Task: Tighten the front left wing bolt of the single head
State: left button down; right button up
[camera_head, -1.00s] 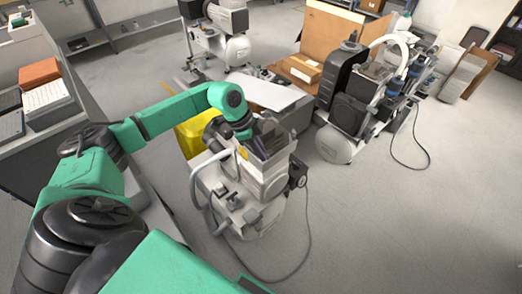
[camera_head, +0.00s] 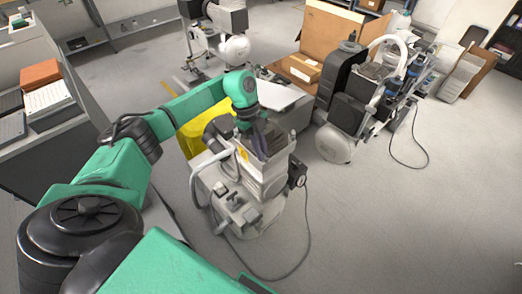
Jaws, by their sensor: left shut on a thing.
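The compressor unit (camera_head: 262,178) stands on the floor in the middle of the head view, with a light upper housing and a lower base with small fittings. I take it to be the single head. My green left arm reaches over it from the left. My left gripper (camera_head: 262,142) points down at the top of the housing, its dark fingers at or just inside the top. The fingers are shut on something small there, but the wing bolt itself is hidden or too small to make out. My right gripper is not in view.
A larger compressor (camera_head: 350,115) with a black housing and hoses stands to the right, its cable on the floor. Another compressor (camera_head: 225,30) stands at the back. A yellow bin (camera_head: 195,135) is close behind the unit. A desk (camera_head: 45,125) is at left. The right floor is clear.

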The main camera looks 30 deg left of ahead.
pick_arm(q)
jog(key=m, duration=0.2)
jog(key=m+g+y+b, duration=0.1)
jog(key=m, duration=0.1)
jog(key=shift+w+d+m+g, duration=0.1)
jog(key=shift+w+m+g, duration=0.1)
jog(key=shift+m+g, duration=0.1)
jog(key=m+g+y+b, duration=0.1)
jog(key=m, duration=0.3)
jog(key=shift+d, duration=0.1)
jog(key=shift+m+y, duration=0.3)
jog(key=c, duration=0.9)
grip_release()
jog(key=shift+r, duration=0.1)
